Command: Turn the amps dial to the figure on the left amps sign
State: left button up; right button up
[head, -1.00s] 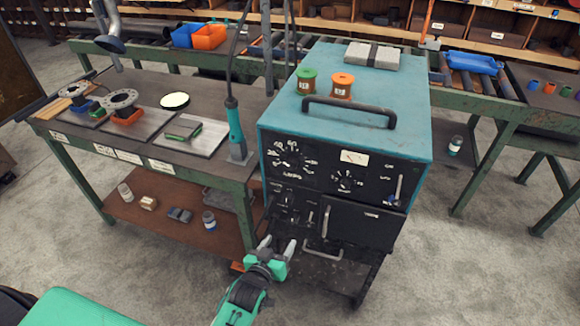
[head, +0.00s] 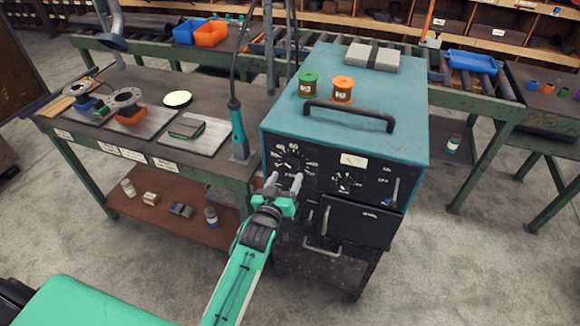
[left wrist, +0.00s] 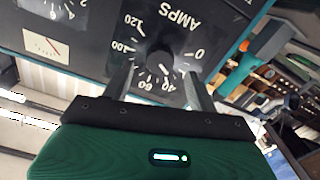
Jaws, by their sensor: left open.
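The amps dial (head: 291,160) is a black knob with white figures around it, on the upper left of the welder's black front panel. In the left wrist view the dial (left wrist: 160,57) appears upside down under the word AMPS, with figures such as 0, 40, 60, 100 and 120. My left gripper (head: 284,180) is open, its fingers pointing at the dial; in the left wrist view the fingertips (left wrist: 160,78) lie on either side of the knob. Contact cannot be told. White signs (head: 132,155) hang on the bench edge, too small to read. My right gripper is out of view.
The blue-topped welder (head: 400,130) carries a black handle (head: 350,115), a green spool (head: 308,84) and an orange spool (head: 342,89). A second dial (head: 347,183) and a lever (head: 395,190) sit right of the gripper. A teal torch (head: 238,135) stands close left.

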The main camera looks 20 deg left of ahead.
aim_at(291, 168)
pick_arm(q)
jog(key=shift+w+d+p, duration=0.1)
jog(key=shift+w+p, duration=0.35)
jog(key=shift+w, duration=1.75)
jog(key=c, duration=1)
